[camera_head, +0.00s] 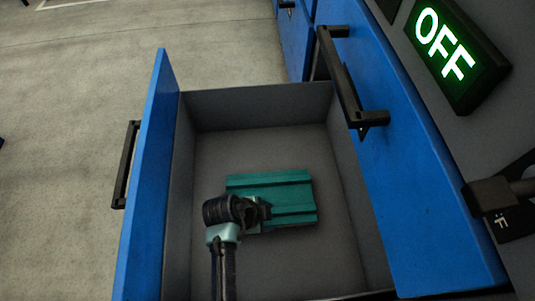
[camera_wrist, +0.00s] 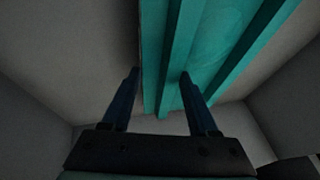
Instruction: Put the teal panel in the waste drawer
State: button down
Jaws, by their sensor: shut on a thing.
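The teal panel (camera_head: 287,191), a ribbed rectangular piece, is inside the open grey-lined drawer (camera_head: 225,148) in the head view. My gripper (camera_head: 262,211) is at the panel's near left part, inside the drawer, and is shut on it. In the wrist view the panel (camera_wrist: 215,50) runs up from between the two dark fingers of my gripper (camera_wrist: 160,76). I cannot tell whether the panel touches the drawer floor or is held just above it. My gripper hides part of its near edge.
The drawer's blue front (camera_head: 146,190) with a black handle (camera_head: 126,165) is at the left. A blue cabinet front with a black handle (camera_head: 347,80) rises on the right, close to the drawer. A lit OFF sign (camera_head: 444,45) is at the upper right. Open floor (camera_head: 60,130) lies left.

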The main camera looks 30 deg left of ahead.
jog(key=shift+c, duration=0.7)
grip_release()
jog(key=p+v, duration=0.7)
jog(key=v, duration=0.5)
jog(key=shift+a, duration=0.1)
